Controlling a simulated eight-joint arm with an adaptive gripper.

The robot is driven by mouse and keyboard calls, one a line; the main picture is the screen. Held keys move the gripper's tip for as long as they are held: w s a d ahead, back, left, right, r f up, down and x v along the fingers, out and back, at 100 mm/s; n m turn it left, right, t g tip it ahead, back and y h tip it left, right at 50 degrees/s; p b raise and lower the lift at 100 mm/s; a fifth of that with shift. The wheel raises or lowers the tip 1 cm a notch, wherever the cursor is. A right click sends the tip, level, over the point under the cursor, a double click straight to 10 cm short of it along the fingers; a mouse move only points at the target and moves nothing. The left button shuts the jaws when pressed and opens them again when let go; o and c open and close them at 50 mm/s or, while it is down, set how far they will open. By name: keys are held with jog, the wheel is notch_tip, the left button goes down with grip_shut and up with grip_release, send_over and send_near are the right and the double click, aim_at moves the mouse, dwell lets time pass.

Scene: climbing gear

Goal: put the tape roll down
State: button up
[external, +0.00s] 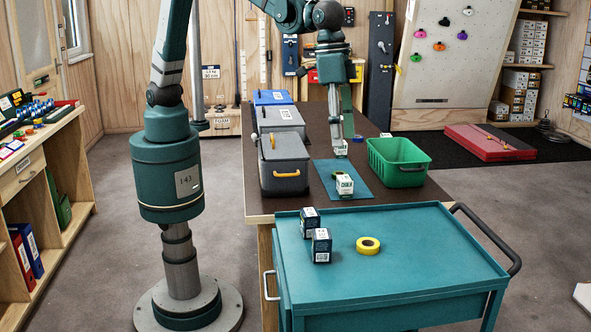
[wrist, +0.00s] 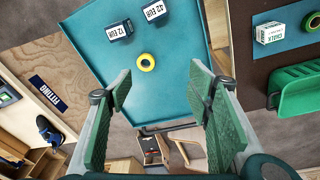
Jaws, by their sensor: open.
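A yellow tape roll (external: 368,245) lies flat on the teal cart top (external: 430,250), to the right of two small dark-and-white boxes. It also shows in the wrist view (wrist: 146,62), beyond the fingertips and apart from them. My gripper (external: 340,135) is above the brown table, behind the cart. In the wrist view my gripper (wrist: 160,100) is open, its two green fingers wide apart with nothing between them.
The boxes (external: 321,246) stand near the cart's left side. On the table are a blue mat (external: 366,187) with a chalk box (external: 344,185), a green bin (external: 398,163) and lidded grey bins (external: 283,163). The cart top right of the tape roll is clear.

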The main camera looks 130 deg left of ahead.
jog(key=s+a+r+m+t, duration=0.15)
jog(key=s+r, duration=0.35)
jog(key=s, duration=0.6)
jog(key=s+a+r+m+t, duration=0.15)
jog(key=s+r, duration=0.35)
jog(key=s, duration=0.6)
jog(key=s+a+f+t, duration=0.1)
jog(key=s+f, duration=0.1)
jog(key=s, duration=0.8)
jog(key=s+a+f+m+t, duration=0.1)
jog(key=s+f, duration=0.2)
jog(key=s, duration=0.8)
jog(key=shift+a+f+m, duration=0.25)
jog(key=shift+m, duration=0.05)
jog(key=shift+o, duration=0.5)
jog(key=shift+a, duration=0.1)
